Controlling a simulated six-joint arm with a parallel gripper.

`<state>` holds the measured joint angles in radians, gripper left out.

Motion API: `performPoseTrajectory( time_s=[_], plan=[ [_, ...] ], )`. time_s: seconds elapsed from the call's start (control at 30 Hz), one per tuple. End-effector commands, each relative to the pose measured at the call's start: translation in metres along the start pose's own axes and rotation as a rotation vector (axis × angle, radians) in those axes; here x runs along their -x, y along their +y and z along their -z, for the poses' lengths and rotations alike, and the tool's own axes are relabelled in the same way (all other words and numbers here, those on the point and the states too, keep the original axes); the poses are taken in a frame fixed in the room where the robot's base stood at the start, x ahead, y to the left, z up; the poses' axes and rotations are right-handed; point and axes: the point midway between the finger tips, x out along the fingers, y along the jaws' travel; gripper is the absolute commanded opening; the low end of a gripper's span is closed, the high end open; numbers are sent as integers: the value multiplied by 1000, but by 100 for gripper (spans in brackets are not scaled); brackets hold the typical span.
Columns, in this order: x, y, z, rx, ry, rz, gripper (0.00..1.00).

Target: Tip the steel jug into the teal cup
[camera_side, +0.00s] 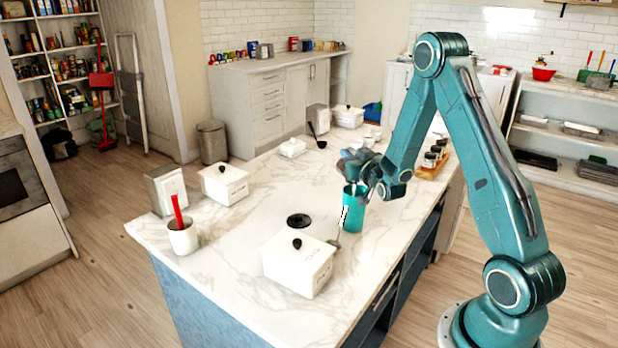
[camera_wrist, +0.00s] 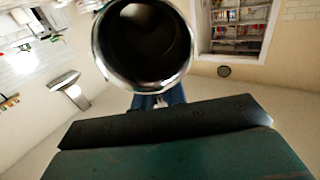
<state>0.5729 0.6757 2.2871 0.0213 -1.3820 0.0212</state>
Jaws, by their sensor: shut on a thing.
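The teal cup (camera_side: 354,216) stands upright on the marble counter in the side view, right of the counter's middle. My gripper (camera_side: 358,170) is directly above the cup, close to its rim. The steel jug (camera_wrist: 145,75) fills the top middle of the wrist view, its round mouth facing the camera and its inside dark. My gripper (camera_wrist: 160,100) is shut on the jug. In the side view the jug is small and blends with the gripper, so its exact tilt is hard to tell. No stream is visible. The cup's inside is hidden.
A thin upright utensil (camera_side: 344,218) is close in front of the cup. A wooden rack of jars (camera_side: 432,165) is right of the gripper. Open marble lies left of the cup.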

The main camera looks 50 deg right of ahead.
Motion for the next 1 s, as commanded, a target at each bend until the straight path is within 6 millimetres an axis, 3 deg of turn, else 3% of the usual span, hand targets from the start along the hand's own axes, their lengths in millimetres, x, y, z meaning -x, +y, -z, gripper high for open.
performPoseTrajectory(
  time_s=[0.5, 1.0],
  plan=[
    [14, 1, 5, 1, 173, -6, 0],
    [16, 1, 6, 1, 191, -5, 0]
  ],
)
